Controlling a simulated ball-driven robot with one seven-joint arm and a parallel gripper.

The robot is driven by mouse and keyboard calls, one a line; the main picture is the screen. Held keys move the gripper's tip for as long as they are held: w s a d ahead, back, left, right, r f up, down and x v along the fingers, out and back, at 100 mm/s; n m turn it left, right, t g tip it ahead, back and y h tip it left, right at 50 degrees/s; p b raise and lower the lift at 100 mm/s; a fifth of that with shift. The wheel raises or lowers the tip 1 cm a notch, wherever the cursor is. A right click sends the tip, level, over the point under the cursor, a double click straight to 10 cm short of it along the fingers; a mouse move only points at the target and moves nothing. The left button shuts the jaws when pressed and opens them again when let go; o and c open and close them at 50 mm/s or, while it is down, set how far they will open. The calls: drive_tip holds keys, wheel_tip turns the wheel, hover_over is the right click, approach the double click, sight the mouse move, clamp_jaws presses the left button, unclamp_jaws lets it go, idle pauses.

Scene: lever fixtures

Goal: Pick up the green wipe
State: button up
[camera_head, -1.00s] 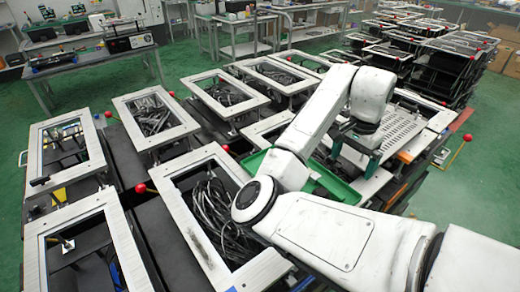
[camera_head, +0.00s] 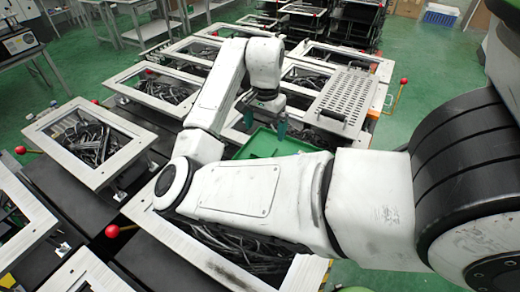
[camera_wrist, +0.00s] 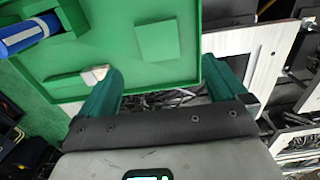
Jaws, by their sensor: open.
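A flat green square (camera_wrist: 158,41), which looks like the green wipe, lies on the floor of a green tray (camera_wrist: 115,30) in the wrist view. The tray also shows in the head view (camera_head: 268,145), partly hidden by my arm. My gripper (camera_wrist: 161,68) is open, with a teal finger on each side and nothing between them. The square appears beyond the fingertips, apart from them. In the head view my gripper (camera_head: 265,122) hangs over the tray's far side.
A blue cylinder (camera_wrist: 28,33) sits in a green holder at the tray's left. A green block with a white end (camera_wrist: 78,82) is near the left finger. White-framed bins of dark cables (camera_head: 90,142) and red-knobbed levers (camera_head: 112,231) surround the tray.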

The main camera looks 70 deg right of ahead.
sight(264, 150)
wheel_tip(264, 150, down, 2)
drive_tip(key=shift+w, duration=0.1)
drive_tip(key=shift+a+f+p, duration=0.15)
drive_tip(key=shift+f+p, duration=0.3)
drive_tip(key=shift+f, duration=0.95)
drive_tip(key=shift+a+f+p, duration=0.1)
drive_tip(key=shift+f+p, duration=0.3)
drive_tip(key=shift+f, duration=1)
drive_tip(key=c, duration=1.1)
drive_tip(key=shift+r, duration=0.15)
wheel_tip(264, 150, up, 10)
drive_tip(key=b, duration=0.1)
drive_tip(key=shift+b, duration=0.35)
